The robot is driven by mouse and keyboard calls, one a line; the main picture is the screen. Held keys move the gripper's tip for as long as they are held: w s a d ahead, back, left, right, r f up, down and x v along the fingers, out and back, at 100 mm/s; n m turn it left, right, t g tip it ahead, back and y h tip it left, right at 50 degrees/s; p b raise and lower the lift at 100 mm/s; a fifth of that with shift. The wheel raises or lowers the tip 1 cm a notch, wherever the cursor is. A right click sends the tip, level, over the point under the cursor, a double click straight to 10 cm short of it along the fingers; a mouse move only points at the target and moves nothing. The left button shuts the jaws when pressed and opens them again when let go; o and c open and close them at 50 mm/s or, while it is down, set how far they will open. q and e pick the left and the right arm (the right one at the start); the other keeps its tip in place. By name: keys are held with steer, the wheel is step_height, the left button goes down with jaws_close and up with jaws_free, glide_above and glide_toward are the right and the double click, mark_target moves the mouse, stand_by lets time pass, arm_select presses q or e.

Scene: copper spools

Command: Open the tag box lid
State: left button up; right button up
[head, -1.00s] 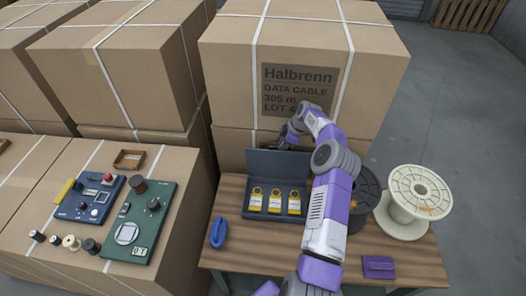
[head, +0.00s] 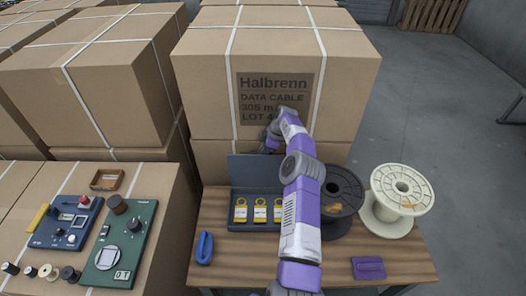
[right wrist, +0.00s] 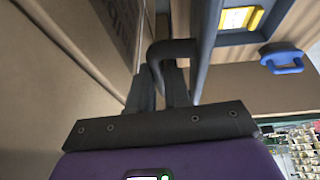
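The tag box (head: 233,224) is a slate-blue box at the back left of the wooden table in the head view. Its lid (head: 250,171) stands up at the back, so the box is open. Yellow padlock-shaped tags (head: 260,211) show inside, one also in the right wrist view (right wrist: 240,18). My right gripper (head: 271,139) is at the lid's upper right edge, partly hidden by my arm. My left gripper is out of view.
A black spool (head: 342,198) and a cream spool (head: 398,198) stand right of my arm. A blue shackle-like item (head: 204,248) and a purple block (head: 368,268) lie near the front. A large carton (head: 275,85) rises behind. Control panels (head: 122,245) sit at left.

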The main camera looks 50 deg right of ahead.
steer(key=o, duration=0.4)
steer(key=shift+s+d+f, duration=0.1)
steer(key=shift+s+f, duration=0.1)
steer(key=shift+f, duration=0.15)
steer(key=shift+w+r, duration=0.1)
steer(key=shift+r, duration=0.05)
steer(key=p+v, duration=0.1)
steer(key=v, duration=0.6)
steer(key=shift+r, duration=0.25)
